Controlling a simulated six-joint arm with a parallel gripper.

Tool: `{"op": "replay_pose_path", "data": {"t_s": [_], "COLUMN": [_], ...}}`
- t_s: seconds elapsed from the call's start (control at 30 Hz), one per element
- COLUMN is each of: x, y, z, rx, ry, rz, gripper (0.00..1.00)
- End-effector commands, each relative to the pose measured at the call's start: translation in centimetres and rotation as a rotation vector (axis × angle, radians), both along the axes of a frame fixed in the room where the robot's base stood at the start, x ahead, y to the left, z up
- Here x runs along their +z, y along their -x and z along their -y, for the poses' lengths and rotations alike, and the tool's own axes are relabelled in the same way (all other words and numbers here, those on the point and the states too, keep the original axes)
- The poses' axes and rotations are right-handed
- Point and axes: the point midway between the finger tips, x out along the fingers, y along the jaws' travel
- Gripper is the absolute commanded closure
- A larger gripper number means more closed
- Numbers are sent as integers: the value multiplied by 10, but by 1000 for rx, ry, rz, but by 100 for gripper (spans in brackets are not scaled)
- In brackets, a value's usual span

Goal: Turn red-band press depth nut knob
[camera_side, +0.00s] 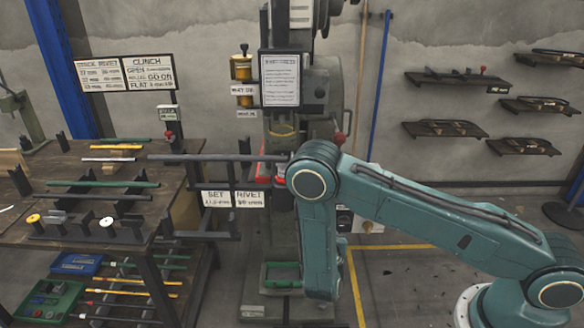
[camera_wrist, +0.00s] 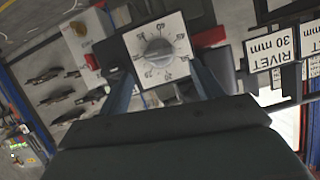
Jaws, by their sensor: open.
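A grey round knob (camera_wrist: 158,50) sits on a white square dial plate (camera_wrist: 176,72) with numbers around it, in the wrist view. My gripper (camera_wrist: 161,76) is open, with one finger on each side of the lower part of the plate. The fingers appear apart from the knob, and nothing is held; the distance in depth is hard to judge. In the side view a grey press (camera_side: 322,95) stands behind my arm, with red parts (camera_side: 262,171) at its middle. My arm hides the gripper and the dial there.
A bench (camera_side: 110,178) with rods and holders stands left of the press. Sign plates reading SET and RIVET (camera_side: 232,198) hang beside the press; a RIVET 30 mm sign (camera_wrist: 271,47) is right of the dial. Wall shelves (camera_side: 460,77) are at the right.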

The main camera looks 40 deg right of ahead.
Motion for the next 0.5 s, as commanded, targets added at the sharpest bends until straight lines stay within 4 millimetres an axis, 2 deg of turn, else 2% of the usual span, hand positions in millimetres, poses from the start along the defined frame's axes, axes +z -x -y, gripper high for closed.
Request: {"op": "replay_pose_path", "data": {"t_s": [0.2,0.5], "x": [-11,-20], "y": [-19,-36], "z": [19,33], "rx": [-4,-1], "ry": [-1,-1], "rz": [1,0], "gripper": [35,35]}}
